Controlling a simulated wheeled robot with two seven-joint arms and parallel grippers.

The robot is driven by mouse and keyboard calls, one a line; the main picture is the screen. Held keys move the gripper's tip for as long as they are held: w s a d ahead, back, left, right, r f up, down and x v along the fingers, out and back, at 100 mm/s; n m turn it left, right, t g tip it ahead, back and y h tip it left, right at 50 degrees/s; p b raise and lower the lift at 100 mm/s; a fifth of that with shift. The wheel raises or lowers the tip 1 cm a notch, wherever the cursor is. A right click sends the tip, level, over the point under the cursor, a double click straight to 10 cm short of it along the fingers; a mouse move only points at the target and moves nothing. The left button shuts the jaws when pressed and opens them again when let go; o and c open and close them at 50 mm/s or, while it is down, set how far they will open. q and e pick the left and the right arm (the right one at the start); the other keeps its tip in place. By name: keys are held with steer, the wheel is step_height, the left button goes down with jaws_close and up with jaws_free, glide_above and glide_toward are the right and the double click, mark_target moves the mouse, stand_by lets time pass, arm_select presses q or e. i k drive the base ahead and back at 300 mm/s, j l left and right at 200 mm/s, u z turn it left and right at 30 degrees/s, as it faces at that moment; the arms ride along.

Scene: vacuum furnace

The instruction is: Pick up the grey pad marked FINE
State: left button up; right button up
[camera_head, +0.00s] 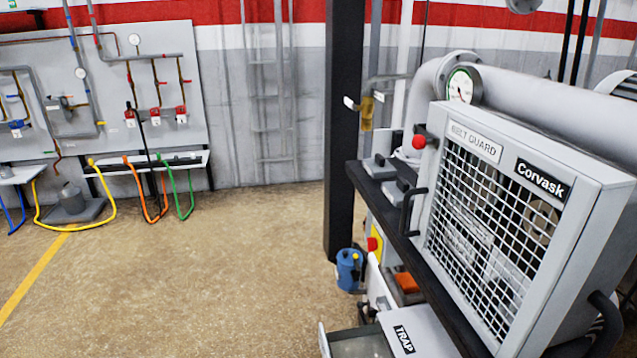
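I cannot read the word FINE on anything in view. Two grey block-like items lie on the dark ledge left of the belt guard: one farther back (380,167) and one nearer (398,191). Each has a raised part on top. They are small here, and I cannot tell whether either is the grey pad. Neither of my grippers shows in the head view.
The belt guard (588,205), a grey mesh-fronted box, fills the right side. A dark post (341,130) stands left of the ledge (420,262). Below are a blue container (349,268), an orange block (407,282) and a TRAP-labelled box (425,335). Open floor (200,270) lies left.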

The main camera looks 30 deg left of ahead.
mark_target(395, 191)
steer(key=j+u, duration=0.2)
steer(key=u, duration=0.3)
steer(key=k+j+z, duration=0.1)
steer(key=j+z, duration=0.3)
steer(key=k+j+z, duration=0.15)
steer(key=z, duration=0.25)
steer(key=k+j+z, duration=0.15)
steer(key=j+z, duration=0.25)
